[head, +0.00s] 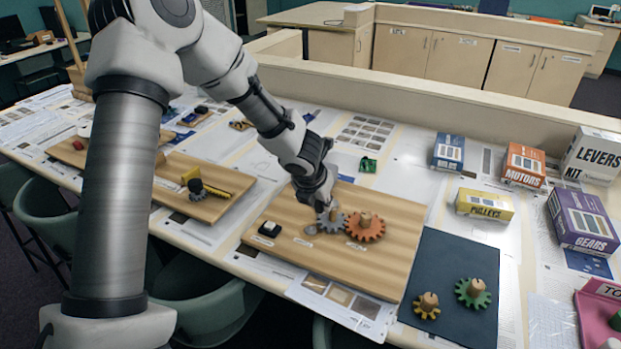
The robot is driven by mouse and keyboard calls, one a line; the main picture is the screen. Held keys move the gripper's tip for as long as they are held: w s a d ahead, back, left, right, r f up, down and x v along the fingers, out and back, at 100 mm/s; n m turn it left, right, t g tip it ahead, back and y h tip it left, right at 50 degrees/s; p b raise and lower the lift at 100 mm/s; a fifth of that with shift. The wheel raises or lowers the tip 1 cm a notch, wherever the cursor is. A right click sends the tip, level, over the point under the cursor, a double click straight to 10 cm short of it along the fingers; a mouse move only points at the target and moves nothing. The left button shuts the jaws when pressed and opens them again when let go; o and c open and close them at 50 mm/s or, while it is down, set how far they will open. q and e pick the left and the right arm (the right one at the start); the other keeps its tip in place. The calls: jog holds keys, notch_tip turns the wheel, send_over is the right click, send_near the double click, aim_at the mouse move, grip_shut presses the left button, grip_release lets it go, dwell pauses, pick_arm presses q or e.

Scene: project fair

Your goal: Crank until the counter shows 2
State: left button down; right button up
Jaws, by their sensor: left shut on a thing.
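A wooden board (392,262) on the table carries a grey gear (336,226) and an orange gear (366,228) with a wooden peg, side by side and seemingly meshed. A small black-and-white box (269,229), which looks like the counter, sits at the board's left; its reading is too small to tell. My left gripper (322,206) is low over the grey gear, shut on what seems to be the crank handle. The handle is mostly hidden by the gripper. My right gripper is not in view.
A dark mat (450,258) at the right holds a yellow gear (427,306) and a green gear (472,293). Boxes stand behind it, including a yellow pulleys box (485,205) and a purple gears box (582,222).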

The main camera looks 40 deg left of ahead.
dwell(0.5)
pick_arm(q)
jog(key=c, duration=0.7)
grip_release()
jog(key=shift+r, duration=0.1)
jog(key=p+v, duration=0.4)
jog(key=v, duration=0.4)
jog(key=shift+p, duration=0.3)
jog(key=shift+w, duration=0.1)
